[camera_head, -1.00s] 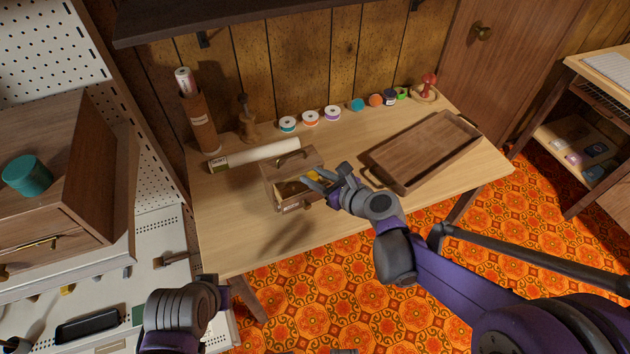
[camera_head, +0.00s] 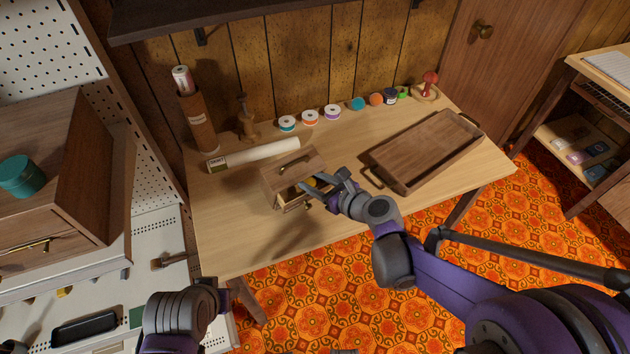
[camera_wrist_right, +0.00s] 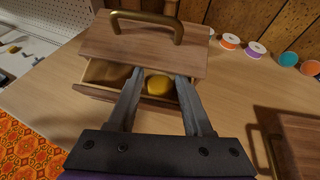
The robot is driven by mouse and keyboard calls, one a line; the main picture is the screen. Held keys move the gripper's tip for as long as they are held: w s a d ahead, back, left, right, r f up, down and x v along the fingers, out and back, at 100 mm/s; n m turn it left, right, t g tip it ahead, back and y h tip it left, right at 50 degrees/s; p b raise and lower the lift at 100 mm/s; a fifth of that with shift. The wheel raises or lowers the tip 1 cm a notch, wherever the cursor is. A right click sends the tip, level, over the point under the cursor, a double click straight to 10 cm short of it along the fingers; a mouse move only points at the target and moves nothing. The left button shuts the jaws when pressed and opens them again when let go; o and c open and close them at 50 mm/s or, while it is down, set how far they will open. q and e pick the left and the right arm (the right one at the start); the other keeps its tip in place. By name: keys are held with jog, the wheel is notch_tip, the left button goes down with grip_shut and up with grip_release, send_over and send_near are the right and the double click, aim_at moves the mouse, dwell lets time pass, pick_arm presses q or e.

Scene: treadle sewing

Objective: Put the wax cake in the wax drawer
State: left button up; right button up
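The wax cake (camera_wrist_right: 159,85) is a yellow lump. In the right wrist view it lies in the pulled-out drawer (camera_wrist_right: 95,94) of a small wooden box (camera_wrist_right: 145,45) with a brass handle on top. In the head view the box (camera_head: 291,163) stands on the table, and the cake (camera_head: 311,182) shows as a yellow spot by the fingers. My right gripper (camera_wrist_right: 158,77) reaches over the drawer front, fingers apart on either side of the cake, with small gaps visible. It also shows in the head view (camera_head: 310,183).
A wooden tray (camera_head: 425,147) lies right of the box. A white roll (camera_head: 255,154) lies behind it. Several thread spools (camera_head: 310,117) line the table's back. A wooden cabinet (camera_head: 85,190) with a teal tin (camera_head: 22,176) stands at left. The table's front left is clear.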

jog(key=shift+r, duration=0.1)
jog(key=shift+r+p, duration=0.3)
jog(key=p+v, duration=0.1)
jog(key=v, duration=1.1)
jog(key=s+d+f+n+g+h, duration=0.2)
jog(key=s+n, duration=0.6)
jog(key=n, duration=0.6)
jog(key=s+d+f+n+g+h, duration=0.3)
jog(key=s+d+n+h, duration=0.3)
jog(key=n, duration=0.8)
jog(key=shift+s+f+g, duration=0.3)
jog(key=shift+s+f, duration=0.25)
jog(key=shift+s, duration=0.7)
